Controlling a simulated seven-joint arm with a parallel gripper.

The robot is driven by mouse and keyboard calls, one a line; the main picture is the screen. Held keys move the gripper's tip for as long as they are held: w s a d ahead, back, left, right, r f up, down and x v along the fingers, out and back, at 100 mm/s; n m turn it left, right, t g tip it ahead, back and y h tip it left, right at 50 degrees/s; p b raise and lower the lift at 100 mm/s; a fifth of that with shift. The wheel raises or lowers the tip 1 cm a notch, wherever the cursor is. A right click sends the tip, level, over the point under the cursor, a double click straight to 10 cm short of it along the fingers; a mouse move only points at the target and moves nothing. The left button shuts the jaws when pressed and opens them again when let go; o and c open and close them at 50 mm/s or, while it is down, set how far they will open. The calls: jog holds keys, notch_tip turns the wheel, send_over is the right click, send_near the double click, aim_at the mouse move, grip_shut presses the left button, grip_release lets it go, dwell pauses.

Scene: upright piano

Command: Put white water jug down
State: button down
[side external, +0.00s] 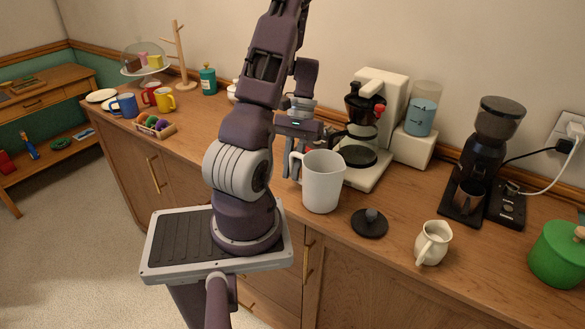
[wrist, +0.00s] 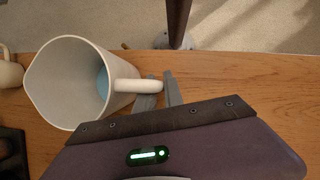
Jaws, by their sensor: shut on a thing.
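The white water jug (side external: 322,182) is upright at the front part of the wooden counter. Its base is at or just above the wood; I cannot tell if it touches. In the wrist view the jug (wrist: 75,82) shows its open mouth and a little pale blue water inside. Its handle points toward my gripper. My gripper (side external: 293,170) is shut on the handle, left of the jug. The fingers also show at the handle in the wrist view (wrist: 160,88).
A dark round lid (side external: 370,223) and a cream pitcher (side external: 433,243) stand to the right. The coffee maker (side external: 378,100) is behind the jug. A grinder (side external: 492,140) and green pot (side external: 558,255) stand farther right. The counter's front edge is close.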

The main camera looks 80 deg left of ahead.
jog(key=c, duration=1.5)
grip_release()
jog(key=shift+f, duration=0.1)
jog(key=shift+o, duration=0.2)
jog(key=v, duration=1.2)
jog(key=w+d+r+m+t+y, duration=0.1)
jog(key=w+d+r+m+y, duration=0.15)
jog(key=w+d+r, duration=0.35)
jog(key=s+d+r+m+t, duration=0.1)
jog(key=s+d+m+t, duration=0.1)
jog(key=d, duration=0.6)
jog(key=s+d+r+m+t+y, duration=0.1)
jog(key=s+d+m+t, duration=0.1)
jog(key=d+m, duration=0.2)
jog(key=s+d+r+m+t+y, duration=0.1)
jog(key=s+d+r+m+t, duration=0.1)
jog(key=d, duration=0.9)
jog(key=shift+d+m+t, duration=0.4)
jog(key=shift+m+t, duration=0.2)
jog(key=shift+m, duration=0.05)
